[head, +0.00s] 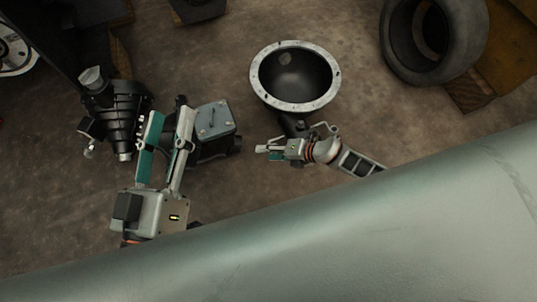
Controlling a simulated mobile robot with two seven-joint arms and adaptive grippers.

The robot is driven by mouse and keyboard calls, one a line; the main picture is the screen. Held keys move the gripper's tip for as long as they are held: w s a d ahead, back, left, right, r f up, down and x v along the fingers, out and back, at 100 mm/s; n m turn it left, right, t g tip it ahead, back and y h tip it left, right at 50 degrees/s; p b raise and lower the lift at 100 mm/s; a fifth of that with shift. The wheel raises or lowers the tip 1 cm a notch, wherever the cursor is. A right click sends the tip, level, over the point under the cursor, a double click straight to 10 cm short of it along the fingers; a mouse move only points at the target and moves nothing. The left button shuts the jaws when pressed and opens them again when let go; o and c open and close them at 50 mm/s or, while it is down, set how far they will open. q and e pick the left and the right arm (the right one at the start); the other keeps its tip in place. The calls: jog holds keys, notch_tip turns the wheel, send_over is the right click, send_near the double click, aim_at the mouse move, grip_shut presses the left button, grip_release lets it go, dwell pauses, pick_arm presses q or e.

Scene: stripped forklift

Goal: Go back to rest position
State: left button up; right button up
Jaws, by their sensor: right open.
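My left gripper (170,114) reaches up from the lower left in the head view. Its two long fingers with green pads stand apart, open, with nothing seen between them. It overlaps the gap between a black ribbed machine part and a grey box-shaped part; I cannot tell whether it touches either. My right gripper (263,153) is smaller in view and points left. It is open and appears empty, just below the round bowl-shaped housing. Most of both arms is hidden behind a large pale grey curved surface close to the camera.
The black ribbed part (118,113) and the grey box-shaped part (213,120) lie on the brown floor. The bowl-shaped housing (337,78) has a pale flanged rim. Tyres (465,45) sit at the upper right by a wooden piece (473,91). Floor right of the housing is clear.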

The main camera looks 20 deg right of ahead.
jog(key=shift+a+r, duration=0.2)
jog(key=shift+r, duration=0.05)
dwell(0.5)
